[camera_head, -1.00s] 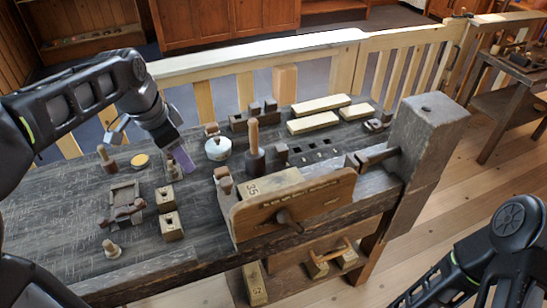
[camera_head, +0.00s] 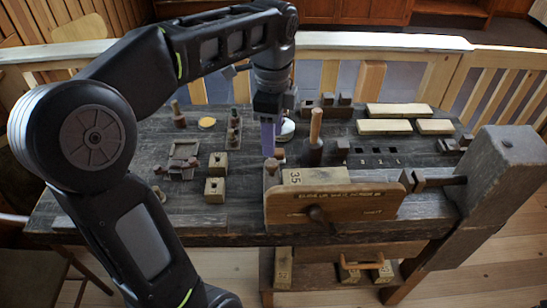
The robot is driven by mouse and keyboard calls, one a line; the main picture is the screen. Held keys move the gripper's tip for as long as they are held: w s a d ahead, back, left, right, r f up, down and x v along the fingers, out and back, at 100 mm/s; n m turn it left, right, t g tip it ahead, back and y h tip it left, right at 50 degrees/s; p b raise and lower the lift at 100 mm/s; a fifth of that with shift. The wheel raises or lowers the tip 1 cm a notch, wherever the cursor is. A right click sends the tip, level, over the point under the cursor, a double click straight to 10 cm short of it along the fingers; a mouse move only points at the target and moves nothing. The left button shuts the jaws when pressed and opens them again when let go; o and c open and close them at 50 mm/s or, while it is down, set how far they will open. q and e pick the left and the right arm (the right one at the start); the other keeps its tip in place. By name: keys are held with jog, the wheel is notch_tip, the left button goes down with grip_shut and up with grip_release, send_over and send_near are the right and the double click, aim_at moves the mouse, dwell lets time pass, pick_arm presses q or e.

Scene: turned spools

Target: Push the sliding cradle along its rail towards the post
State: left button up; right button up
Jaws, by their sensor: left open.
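My left gripper (camera_head: 269,148) points straight down with its lavender fingers seen edge-on, open and empty. It is over the bench, in front of a white round pot (camera_head: 286,129) and just behind a small wooden peg-like piece (camera_head: 271,167). That piece is at the left end of a pale block marked 35 (camera_head: 316,176), behind a brown front board (camera_head: 335,207). A thick grey post (camera_head: 500,180) stands at the bench's right end. I cannot tell for sure which piece is the cradle, or whether the fingers touch anything. My right gripper is out of view.
A dark upright spool with a pale handle (camera_head: 316,135) stands right of the gripper. Pale planks (camera_head: 398,110) lie at the back right. Small blocks (camera_head: 216,177) and a low dark frame (camera_head: 181,160) are on the left. The bench's front left is mostly clear.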

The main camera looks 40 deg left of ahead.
aim_at(273, 162)
pick_arm(q)
notch_tip(273, 162, down, 8)
jog(key=shift+r+b, duration=0.2)
jog(key=shift+b, duration=0.35)
jog(key=shift+c, duration=0.3)
grip_shut()
dwell(0.9)
